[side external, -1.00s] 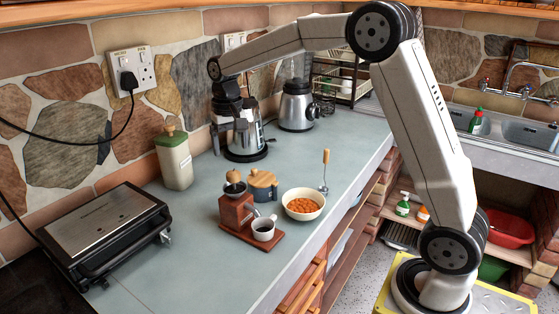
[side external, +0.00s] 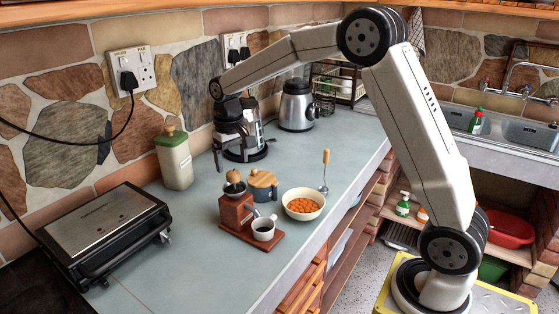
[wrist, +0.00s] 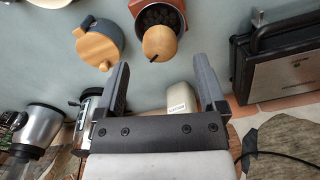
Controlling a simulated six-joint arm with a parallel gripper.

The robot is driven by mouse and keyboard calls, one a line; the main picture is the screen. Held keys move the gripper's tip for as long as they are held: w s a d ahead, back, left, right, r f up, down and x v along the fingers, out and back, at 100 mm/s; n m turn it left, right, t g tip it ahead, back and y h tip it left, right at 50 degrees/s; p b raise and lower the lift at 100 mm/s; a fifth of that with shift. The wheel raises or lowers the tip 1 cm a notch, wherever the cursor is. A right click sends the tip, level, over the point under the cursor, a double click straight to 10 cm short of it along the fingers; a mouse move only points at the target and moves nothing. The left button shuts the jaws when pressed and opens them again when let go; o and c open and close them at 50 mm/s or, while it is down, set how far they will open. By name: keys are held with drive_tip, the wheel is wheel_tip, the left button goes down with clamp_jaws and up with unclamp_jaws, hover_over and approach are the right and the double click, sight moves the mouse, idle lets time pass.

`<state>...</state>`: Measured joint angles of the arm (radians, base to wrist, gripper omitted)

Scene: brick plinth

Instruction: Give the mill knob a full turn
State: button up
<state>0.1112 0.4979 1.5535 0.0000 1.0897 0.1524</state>
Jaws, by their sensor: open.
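The mill (side external: 236,212) stands on a small wooden board (side external: 272,243) on the counter, with a reddish-brown wooden body and a dark bowl on top. Its round wooden knob (side external: 233,176) sits above the bowl. In the wrist view the knob (wrist: 160,43) shows at the top, beyond and roughly midway between the fingertips, with the dark bowl behind it. My gripper (side external: 231,158) points down, open and empty, above the counter and behind the mill in the side view. Its two fingers (wrist: 160,68) are wide apart in the wrist view, and neither touches the knob.
A blue pot with a wooden lid (side external: 263,187), a bowl of orange pieces (side external: 303,205) and a white cup (side external: 264,230) stand close to the mill. A cream canister (side external: 174,160) is left of my gripper. A grill (side external: 100,235) sits at left, a blender (side external: 297,106) behind.

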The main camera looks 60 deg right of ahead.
sight(233, 172)
drive_tip(key=shift+f, duration=1.75)
clamp_jaws()
drive_tip(key=shift+m, duration=0.4)
